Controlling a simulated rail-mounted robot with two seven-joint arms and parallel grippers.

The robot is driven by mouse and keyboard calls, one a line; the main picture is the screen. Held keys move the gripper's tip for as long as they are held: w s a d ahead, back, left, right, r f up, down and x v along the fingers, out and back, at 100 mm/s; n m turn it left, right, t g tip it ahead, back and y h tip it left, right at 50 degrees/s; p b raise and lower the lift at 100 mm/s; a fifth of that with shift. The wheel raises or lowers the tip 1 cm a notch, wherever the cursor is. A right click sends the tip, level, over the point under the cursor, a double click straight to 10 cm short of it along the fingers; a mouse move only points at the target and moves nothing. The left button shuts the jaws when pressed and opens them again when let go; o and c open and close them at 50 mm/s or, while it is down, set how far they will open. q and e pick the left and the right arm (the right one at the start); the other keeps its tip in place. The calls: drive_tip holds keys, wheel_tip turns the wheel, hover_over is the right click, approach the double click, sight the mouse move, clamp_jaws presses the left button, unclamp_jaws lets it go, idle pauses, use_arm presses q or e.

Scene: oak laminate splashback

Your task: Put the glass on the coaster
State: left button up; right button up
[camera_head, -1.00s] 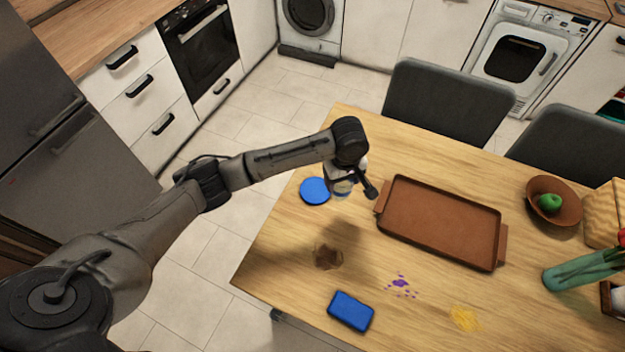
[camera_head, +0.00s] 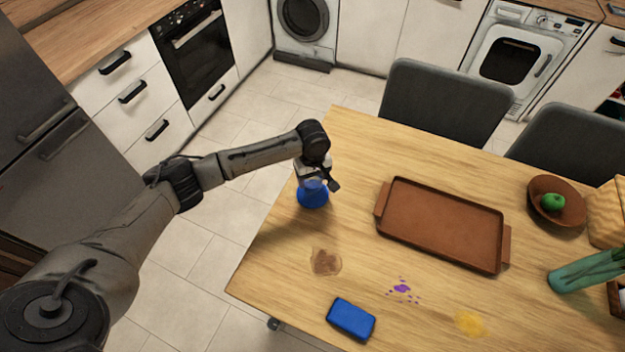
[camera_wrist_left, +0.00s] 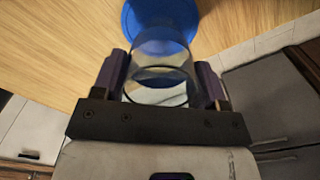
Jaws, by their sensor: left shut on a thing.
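The blue round coaster (camera_head: 311,199) lies on the wooden table near its left edge. My left gripper (camera_head: 317,183) is directly over it in the head view and covers part of it. In the left wrist view, the gripper (camera_wrist_left: 162,85) is shut around a clear glass (camera_wrist_left: 160,72), with one dark finger on each side. The far end of the glass overlaps the blue coaster (camera_wrist_left: 138,22) there. I cannot tell whether the glass touches the coaster or is just above it. My right gripper is not in view.
A brown tray (camera_head: 440,222) stands to the right of the coaster. A brown spill (camera_head: 326,262), a blue sponge-like block (camera_head: 351,319), and purple (camera_head: 402,288) and yellow (camera_head: 471,323) stains are nearer the front. A bowl (camera_head: 570,211) with a green fruit is at far right.

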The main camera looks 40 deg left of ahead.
use_arm(q)
drive_tip(key=shift+f, duration=0.8)
drive_tip(key=o, duration=1)
drive_tip(key=shift+f, duration=0.1)
